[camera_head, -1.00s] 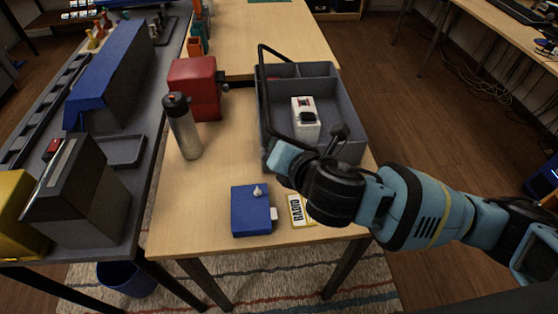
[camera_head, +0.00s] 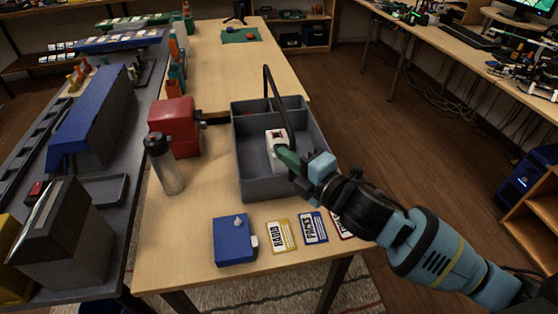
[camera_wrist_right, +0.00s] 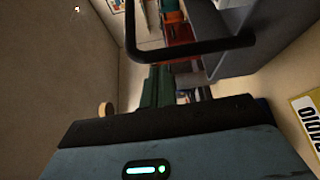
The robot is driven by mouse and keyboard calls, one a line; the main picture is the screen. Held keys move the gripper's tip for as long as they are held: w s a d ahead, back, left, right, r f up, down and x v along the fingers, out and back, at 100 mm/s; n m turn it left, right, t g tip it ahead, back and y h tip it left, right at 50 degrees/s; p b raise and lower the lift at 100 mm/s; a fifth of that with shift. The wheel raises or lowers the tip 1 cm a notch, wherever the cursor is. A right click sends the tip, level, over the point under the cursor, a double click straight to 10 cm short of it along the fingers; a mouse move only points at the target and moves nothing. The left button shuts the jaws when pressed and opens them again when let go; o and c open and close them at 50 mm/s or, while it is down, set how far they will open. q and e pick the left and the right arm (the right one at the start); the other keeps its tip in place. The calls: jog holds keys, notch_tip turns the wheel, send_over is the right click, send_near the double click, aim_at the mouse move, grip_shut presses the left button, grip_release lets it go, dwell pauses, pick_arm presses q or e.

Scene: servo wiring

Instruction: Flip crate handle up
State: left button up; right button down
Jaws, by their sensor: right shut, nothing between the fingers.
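The grey crate (camera_head: 262,187) sits on the wooden table. Its black handle (camera_head: 279,96) stands raised above the crate, roughly over its middle. My right gripper (camera_head: 286,158) is shut and empty, over the near part of the crate beside the near end of the handle. I cannot tell whether it touches the handle. In the right wrist view the handle (camera_wrist_right: 190,48) crosses just beyond my dark green fingers (camera_wrist_right: 158,88). My left gripper is not in view.
A white device (camera_head: 273,137) lies in the crate. A red box (camera_head: 173,128) and a grey bottle (camera_head: 165,165) stand to the left. A blue box (camera_head: 233,241) and several label cards (camera_head: 281,236) lie in front. The table beyond the crate has clear room.

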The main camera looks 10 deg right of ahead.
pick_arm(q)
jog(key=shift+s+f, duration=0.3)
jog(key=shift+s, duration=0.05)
pick_arm(e)
jog(key=shift+d+m+t, duration=0.3)
jog(key=shift+d+m, duration=0.2)
jog(key=shift+m, duration=0.1)
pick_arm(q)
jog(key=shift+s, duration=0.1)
pick_arm(e)
jog(key=shift+r, duration=0.1)
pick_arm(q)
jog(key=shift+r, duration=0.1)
